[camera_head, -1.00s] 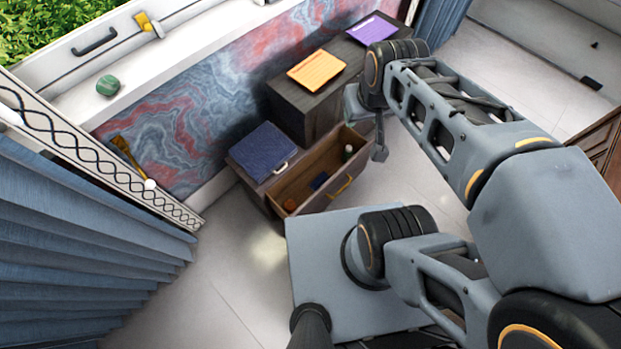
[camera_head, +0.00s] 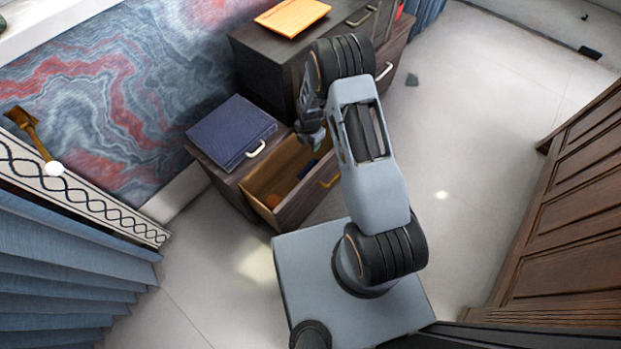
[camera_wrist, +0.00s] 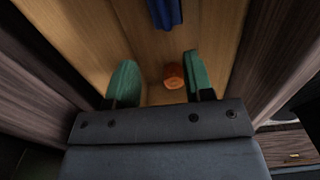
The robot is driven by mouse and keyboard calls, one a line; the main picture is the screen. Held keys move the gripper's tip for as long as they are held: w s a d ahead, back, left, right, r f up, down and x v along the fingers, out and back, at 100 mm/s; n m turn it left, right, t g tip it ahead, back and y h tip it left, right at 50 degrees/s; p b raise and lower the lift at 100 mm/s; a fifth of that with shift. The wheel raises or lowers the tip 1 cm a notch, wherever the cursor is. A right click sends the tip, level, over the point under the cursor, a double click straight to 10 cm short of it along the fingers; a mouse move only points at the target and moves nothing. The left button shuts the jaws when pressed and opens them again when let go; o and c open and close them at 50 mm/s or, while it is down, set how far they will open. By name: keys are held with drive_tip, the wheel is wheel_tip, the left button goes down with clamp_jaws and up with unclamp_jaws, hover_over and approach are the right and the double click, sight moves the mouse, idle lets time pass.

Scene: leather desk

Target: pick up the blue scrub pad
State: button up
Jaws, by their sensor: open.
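The blue scrub pad (camera_head: 308,168) lies inside the open wooden drawer (camera_head: 284,190); part of it is hidden by the drawer wall and my arm. In the wrist view the blue pad (camera_wrist: 165,12) shows at the top edge, cut off by the frame, beyond my fingertips. My gripper (camera_head: 311,132) is over the far right part of the drawer. In the wrist view my gripper (camera_wrist: 160,76) has its two green-padded fingers spread wide, with no object held, pointing down into the drawer.
An orange object (camera_wrist: 174,76) lies on the drawer floor; it also shows in the head view (camera_head: 272,201). Drawer walls stand close on both sides. A dark blue case (camera_head: 230,132) lies on the cabinet beside the drawer. An orange board (camera_head: 292,16) lies on the taller cabinet.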

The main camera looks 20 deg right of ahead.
drive_tip(key=n+b, duration=0.1)
drive_tip(key=b, duration=0.2)
hover_over(310, 166)
wheel_tip(310, 166, down, 11)
drive_tip(key=shift+w+d+r, duration=0.1)
drive_tip(key=shift+r, duration=0.1)
drive_tip(key=shift+f+b, duration=1.65)
drive_tip(key=shift+f, duration=1.45)
drive_tip(key=shift+c, duration=0.4)
clamp_jaws()
